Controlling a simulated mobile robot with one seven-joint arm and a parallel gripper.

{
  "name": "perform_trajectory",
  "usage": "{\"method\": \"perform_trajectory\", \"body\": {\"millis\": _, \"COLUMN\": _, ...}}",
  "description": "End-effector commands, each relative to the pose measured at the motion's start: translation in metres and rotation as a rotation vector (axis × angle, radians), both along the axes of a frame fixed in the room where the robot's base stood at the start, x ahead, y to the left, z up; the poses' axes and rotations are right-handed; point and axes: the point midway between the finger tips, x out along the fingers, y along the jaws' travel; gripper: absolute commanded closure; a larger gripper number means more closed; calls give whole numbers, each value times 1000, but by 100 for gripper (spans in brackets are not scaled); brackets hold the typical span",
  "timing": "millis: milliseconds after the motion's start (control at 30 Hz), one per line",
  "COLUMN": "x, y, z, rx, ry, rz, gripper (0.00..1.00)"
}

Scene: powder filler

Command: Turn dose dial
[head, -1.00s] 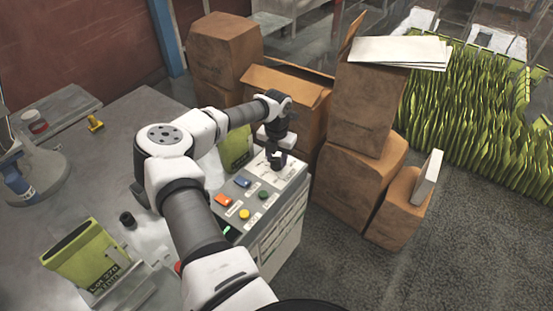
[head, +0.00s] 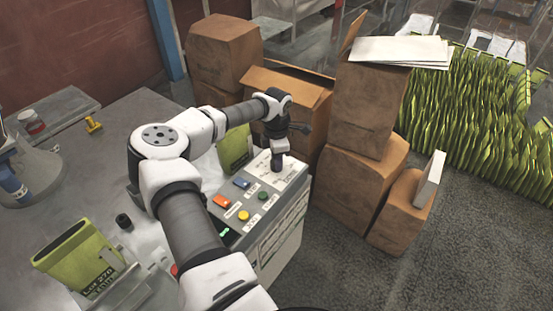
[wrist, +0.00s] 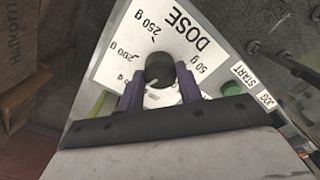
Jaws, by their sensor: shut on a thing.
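The dose dial (wrist: 160,68) is a dark round knob on a white label plate (wrist: 108,66) marked DOSE, with 250 g, 200 g and 50 g printed around it. My gripper (wrist: 160,87) has its two purple fingers on either side of the knob and is shut on it. A short pale mark shows at the knob's lower edge in the wrist view; which value it points at is unclear. In the head view my gripper (head: 278,165) points down onto the panel's far right end, and the dial is hidden behind it.
The control panel has an orange button (head: 222,201), a blue button (head: 242,182), a yellow button (head: 244,216) and a green button (head: 263,196). Cardboard boxes (head: 361,184) stand close behind and right of the panel. A green bag (head: 80,257) stands on the left.

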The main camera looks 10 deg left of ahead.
Motion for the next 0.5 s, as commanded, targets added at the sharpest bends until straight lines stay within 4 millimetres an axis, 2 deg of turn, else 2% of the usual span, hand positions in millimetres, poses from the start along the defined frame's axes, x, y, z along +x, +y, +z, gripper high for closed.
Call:
{"method": "perform_trajectory", "body": {"millis": 233, "x": 1, "y": -1, "z": 1, "rx": -1, "ry": -5, "rz": -100, "gripper": 87}}
{"method": "perform_trajectory", "body": {"millis": 500, "x": 1, "y": -1, "z": 1, "rx": -2, "ry": -5, "rz": -134, "gripper": 87}}
